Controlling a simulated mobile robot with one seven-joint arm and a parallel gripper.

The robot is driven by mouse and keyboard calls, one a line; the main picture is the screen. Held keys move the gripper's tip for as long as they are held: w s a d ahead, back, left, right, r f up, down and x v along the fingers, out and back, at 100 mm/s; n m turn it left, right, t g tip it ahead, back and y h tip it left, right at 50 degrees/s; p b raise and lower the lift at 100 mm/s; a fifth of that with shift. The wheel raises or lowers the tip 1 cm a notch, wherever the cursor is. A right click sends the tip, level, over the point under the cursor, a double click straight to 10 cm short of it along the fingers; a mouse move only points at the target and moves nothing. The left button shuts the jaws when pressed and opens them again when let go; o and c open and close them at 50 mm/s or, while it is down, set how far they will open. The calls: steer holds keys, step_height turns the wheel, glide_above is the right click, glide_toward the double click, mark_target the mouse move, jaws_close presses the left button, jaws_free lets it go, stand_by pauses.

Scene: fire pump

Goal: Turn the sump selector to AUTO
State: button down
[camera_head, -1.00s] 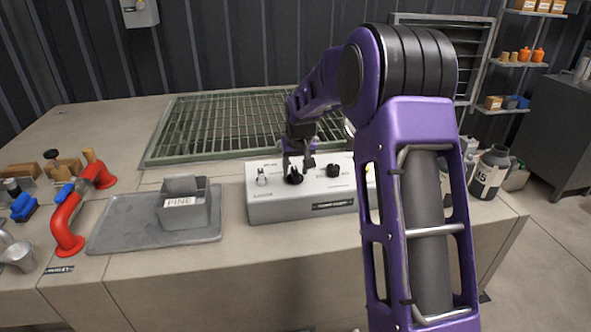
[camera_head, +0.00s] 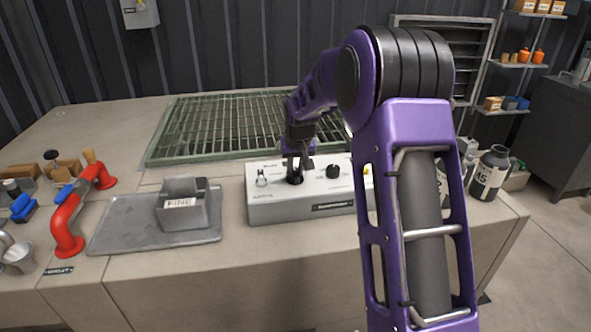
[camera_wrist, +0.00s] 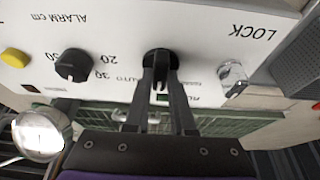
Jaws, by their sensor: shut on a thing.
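The sump control box (camera_head: 270,208) is a light grey panel box on the bench, with knobs along its top. The black selector knob (camera_head: 295,178) sits left of centre on it in the head view. In the wrist view the selector (camera_wrist: 160,62) is between the tips of my gripper (camera_wrist: 162,84), which is shut on it from above. The gripper (camera_head: 297,166) also shows in the head view, over the knob. Lettering reading AUTO is beside the knob in the wrist view, partly hidden by a finger. Which way the knob points I cannot tell.
A black alarm knob (camera_wrist: 75,65), a yellow button (camera_wrist: 14,57) and a silver lock switch (camera_wrist: 232,76) flank the selector. A grey tray (camera_head: 125,222) with a grey bin and red pipe (camera_head: 68,225) lie left. A dark bottle (camera_head: 489,173) stands right.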

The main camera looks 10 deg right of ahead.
steer(key=m, duration=0.2)
steer(key=m+h, duration=0.1)
steer(key=m, duration=0.1)
steer(key=m+h, duration=0.1)
steer(key=shift+a+m+g, duration=0.25)
steer(key=shift+m+g, duration=0.05)
steer(key=shift+m, duration=0.1)
steer(key=m+g+h, duration=0.1)
steer(key=m, duration=0.2)
steer(key=m+p, duration=0.1)
steer(key=m, duration=0.1)
steer(key=shift+w+m+g+h+p, duration=0.1)
steer(key=shift+m+g+h+p, duration=0.2)
steer(key=shift+m+g+h, duration=0.1)
steer(key=c, duration=0.8)
jaws_free()
steer(key=shift+o, duration=0.2)
steer(key=shift+r, duration=0.1)
steer(key=p+v, duration=0.2)
steer(key=v, duration=1.5)
steer(key=shift+a, duration=0.2)
